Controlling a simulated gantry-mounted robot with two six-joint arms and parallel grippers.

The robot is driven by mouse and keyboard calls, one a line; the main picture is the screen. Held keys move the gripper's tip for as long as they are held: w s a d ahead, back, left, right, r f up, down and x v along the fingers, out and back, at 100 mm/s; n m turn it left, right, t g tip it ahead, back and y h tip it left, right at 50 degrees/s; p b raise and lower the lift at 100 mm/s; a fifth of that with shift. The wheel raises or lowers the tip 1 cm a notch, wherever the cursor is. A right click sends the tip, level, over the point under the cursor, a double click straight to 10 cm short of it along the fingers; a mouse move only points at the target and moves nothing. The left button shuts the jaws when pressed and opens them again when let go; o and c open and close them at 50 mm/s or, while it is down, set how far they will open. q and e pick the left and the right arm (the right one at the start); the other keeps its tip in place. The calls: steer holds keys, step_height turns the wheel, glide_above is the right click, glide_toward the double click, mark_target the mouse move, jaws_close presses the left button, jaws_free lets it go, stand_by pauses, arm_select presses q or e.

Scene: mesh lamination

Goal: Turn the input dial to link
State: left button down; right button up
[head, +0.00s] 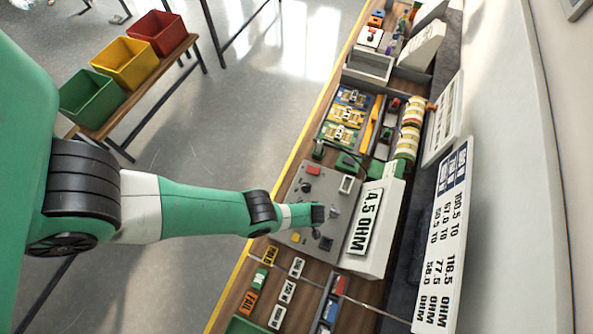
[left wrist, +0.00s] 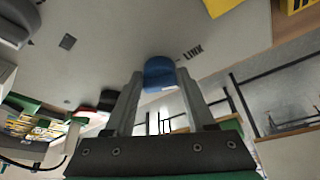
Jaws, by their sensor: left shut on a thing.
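The blue input dial (left wrist: 160,72) sits on the grey panel (left wrist: 100,35), with the printed word LINK (left wrist: 192,53) just to its right in the left wrist view. My left gripper (left wrist: 158,85) is shut on the dial, one finger on each side. The dial's pointer mark cannot be made out. In the head view my left gripper (head: 318,215) is over the panel (head: 290,212), beside the display reading 4.5 OHM (head: 364,222), and hides the dial. My right gripper is not in view.
The panel also carries a red button (head: 313,170), a yellow knob (head: 295,237) and a black knob (head: 326,244). Label tags (head: 287,290) lie on the bench in front. Boards (head: 345,115) and a parts tray stand behind. Colored bins (head: 122,62) are at left.

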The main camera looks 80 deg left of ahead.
arm_select(q)
steer(key=shift+w+n+g+h+b, duration=0.1)
steer(key=shift+n+g+h+b, duration=0.35)
steer(key=shift+n, duration=0.65)
steer(key=shift+y, duration=0.25)
steer(key=shift+c, duration=1.5)
jaws_free()
steer(key=p+v, duration=0.5)
steer(key=v, duration=0.2)
steer(key=shift+r, duration=0.3)
